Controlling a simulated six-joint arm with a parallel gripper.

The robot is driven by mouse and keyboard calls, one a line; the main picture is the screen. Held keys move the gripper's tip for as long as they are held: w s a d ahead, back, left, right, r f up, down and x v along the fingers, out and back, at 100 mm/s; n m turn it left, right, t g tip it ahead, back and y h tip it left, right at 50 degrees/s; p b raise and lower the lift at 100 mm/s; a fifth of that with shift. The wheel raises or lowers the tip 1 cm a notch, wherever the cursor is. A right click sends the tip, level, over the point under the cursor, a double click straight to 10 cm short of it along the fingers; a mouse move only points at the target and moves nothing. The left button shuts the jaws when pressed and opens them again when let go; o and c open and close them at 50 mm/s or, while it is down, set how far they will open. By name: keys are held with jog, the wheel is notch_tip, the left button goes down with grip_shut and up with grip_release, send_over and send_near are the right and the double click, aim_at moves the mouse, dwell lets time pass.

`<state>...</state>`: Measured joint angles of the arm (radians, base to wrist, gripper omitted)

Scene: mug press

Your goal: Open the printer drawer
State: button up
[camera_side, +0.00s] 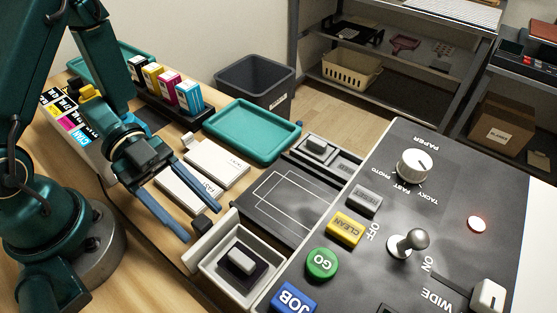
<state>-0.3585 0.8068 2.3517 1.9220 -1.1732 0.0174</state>
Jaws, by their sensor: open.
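The printer is a big machine with a dark control panel (385,225) at the right. A cream open-topped tray (212,265) beside its front left edge holds a grey block on a dark pad; I cannot tell for sure whether this is the printer drawer. A small dark knob-like block (202,225) stands at the tray's left corner. My gripper (209,224) is open and empty, its two blue fingers spread and pointing at the knob side of the tray. I cannot tell whether the fingers touch anything.
White cards (216,162) lie under and behind my gripper. A dark plate with white outlines (285,203) lies beyond the tray, with a second grey tray (345,168) behind it. A teal tray (253,131), ink boxes (188,97) and a grey bin (256,82) are farther back.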

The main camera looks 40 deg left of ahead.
jog(key=v, duration=0.3)
jog(key=shift+w+r, duration=0.1)
jog(key=shift+r, duration=0.25)
notch_tip(320, 180, up, 6)
jog(key=shift+r, duration=0.15)
dwell(0.3)
